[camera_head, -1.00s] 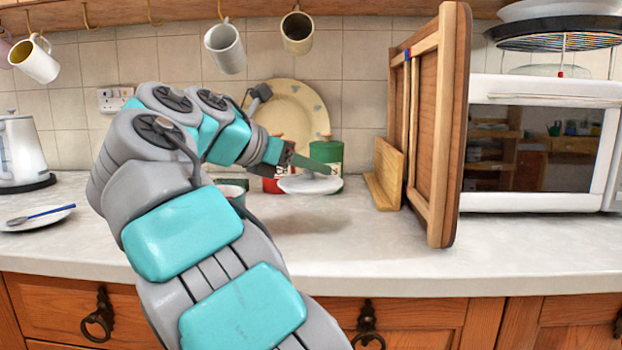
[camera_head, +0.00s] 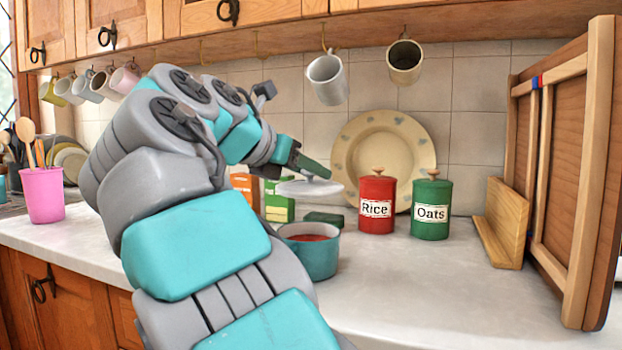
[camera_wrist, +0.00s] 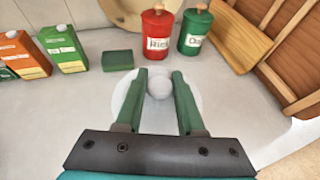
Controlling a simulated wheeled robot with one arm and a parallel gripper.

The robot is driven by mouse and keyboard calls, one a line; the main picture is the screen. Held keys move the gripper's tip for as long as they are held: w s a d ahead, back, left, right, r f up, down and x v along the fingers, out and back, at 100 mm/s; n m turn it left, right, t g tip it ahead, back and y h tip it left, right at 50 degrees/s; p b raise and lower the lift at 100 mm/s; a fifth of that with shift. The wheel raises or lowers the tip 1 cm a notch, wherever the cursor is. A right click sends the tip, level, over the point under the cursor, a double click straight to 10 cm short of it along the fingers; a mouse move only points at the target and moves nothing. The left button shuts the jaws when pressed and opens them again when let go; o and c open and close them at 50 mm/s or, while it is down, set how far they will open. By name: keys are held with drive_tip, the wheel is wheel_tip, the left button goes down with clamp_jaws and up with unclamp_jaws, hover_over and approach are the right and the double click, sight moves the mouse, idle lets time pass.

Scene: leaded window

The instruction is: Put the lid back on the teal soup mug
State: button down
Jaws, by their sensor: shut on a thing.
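The teal soup mug (camera_head: 318,262) stands upright on the counter in the head view, its top uncovered and red soup showing inside. My gripper (camera_head: 312,172) is shut on the knob of the white lid (camera_head: 308,188) and holds it roughly level, in the air above the mug in the picture. Its exact offset in depth is hard to tell. In the wrist view my gripper (camera_wrist: 158,88) has its green fingers on either side of the round knob, with the lid's pale disc (camera_wrist: 190,100) below. The mug does not show in the wrist view.
A red Rice canister (camera_head: 377,190) and green Oats canister (camera_head: 432,225) stand right of the lid. Cartons and a dark green sponge (camera_head: 324,219) lie behind the mug. Wooden boards (camera_head: 560,170) lean at right. The counter front right of the mug is clear.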

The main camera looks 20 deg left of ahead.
drive_tip(key=shift+a+f, duration=0.15)
drive_tip(key=shift+s+f, duration=0.1)
drive_tip(key=shift+f, duration=0.65)
drive_tip(key=shift+f+b, duration=1.25)
drive_tip(key=shift+b, duration=0.3)
drive_tip(key=shift+f, duration=1.05)
drive_tip(key=shift+r+p, duration=0.1)
drive_tip(key=shift+p, duration=0.95)
drive_tip(key=shift+f+p, duration=0.25)
drive_tip(key=shift+p, duration=0.25)
idle(0.9)
unclamp_jaws()
idle(0.7)
